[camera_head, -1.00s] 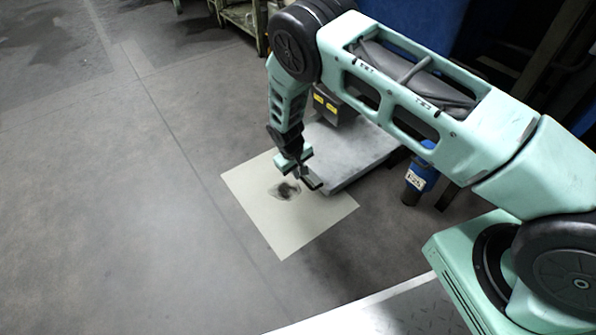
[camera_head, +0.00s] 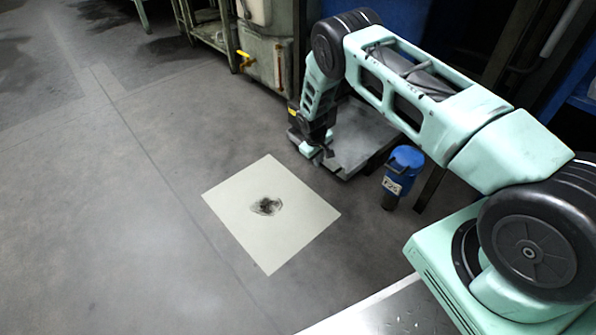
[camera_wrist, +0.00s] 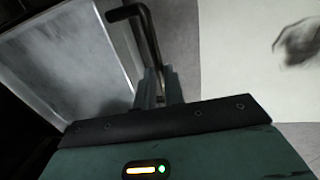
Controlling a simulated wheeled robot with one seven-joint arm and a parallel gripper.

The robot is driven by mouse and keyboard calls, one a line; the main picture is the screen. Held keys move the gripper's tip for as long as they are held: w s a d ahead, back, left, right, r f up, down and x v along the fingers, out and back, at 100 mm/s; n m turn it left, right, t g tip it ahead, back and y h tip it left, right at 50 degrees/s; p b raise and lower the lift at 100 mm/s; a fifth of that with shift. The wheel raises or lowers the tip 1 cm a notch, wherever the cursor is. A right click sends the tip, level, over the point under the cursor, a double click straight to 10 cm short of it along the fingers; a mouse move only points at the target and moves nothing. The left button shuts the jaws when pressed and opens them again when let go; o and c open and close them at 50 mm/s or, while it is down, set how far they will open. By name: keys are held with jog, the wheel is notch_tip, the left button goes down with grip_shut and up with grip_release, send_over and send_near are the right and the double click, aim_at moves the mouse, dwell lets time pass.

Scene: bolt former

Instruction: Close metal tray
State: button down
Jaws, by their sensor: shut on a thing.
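The metal tray (camera_head: 362,138) is a flat grey slab low over the floor, beyond the pale mat, with its rear part under my arm and in shadow. In the wrist view its grey surface and lighter rim (camera_wrist: 72,62) fill the upper left. A black bent handle (camera_wrist: 149,38) stands out from the tray's front edge. My gripper (camera_head: 324,157) is at that near edge. In the wrist view my gripper (camera_wrist: 159,92) has its fingers closed around the handle bar. How far the tray sits in the machine is hidden.
A pale square mat (camera_head: 240,190) with a dark stain lies on the floor in front of the tray. A blue canister (camera_head: 404,170) stands right of the tray. A greenish cabinet (camera_head: 268,62) with a yellow tap is behind. The floor to the left is clear.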

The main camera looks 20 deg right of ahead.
jog(key=b, duration=0.2)
send_over(339, 157)
jog(key=shift+s+a, duration=0.15)
jog(key=shift+a, duration=0.25)
jog(key=shift+w+d, duration=0.2)
jog(key=shift+d, duration=0.3)
jog(key=shift+d, duration=0.1)
jog(key=c, duration=1.5)
grip_release()
jog(key=shift+r, duration=0.1)
jog(key=shift+a+r, duration=0.2)
jog(key=shift+r, duration=0.1)
jog(key=a+r+p, duration=0.1)
jog(key=r+p, duration=0.2)
jog(key=r, duration=0.2)
jog(key=a+r+p, duration=0.1)
jog(key=r+p, duration=0.1)
jog(key=r, duration=0.4)
jog(key=s+a+r+p, duration=0.1)
jog(key=r+p, duration=0.2)
jog(key=r, duration=0.2)
jog(key=shift+r+p, duration=0.15)
jog(key=shift+p, duration=0.2)
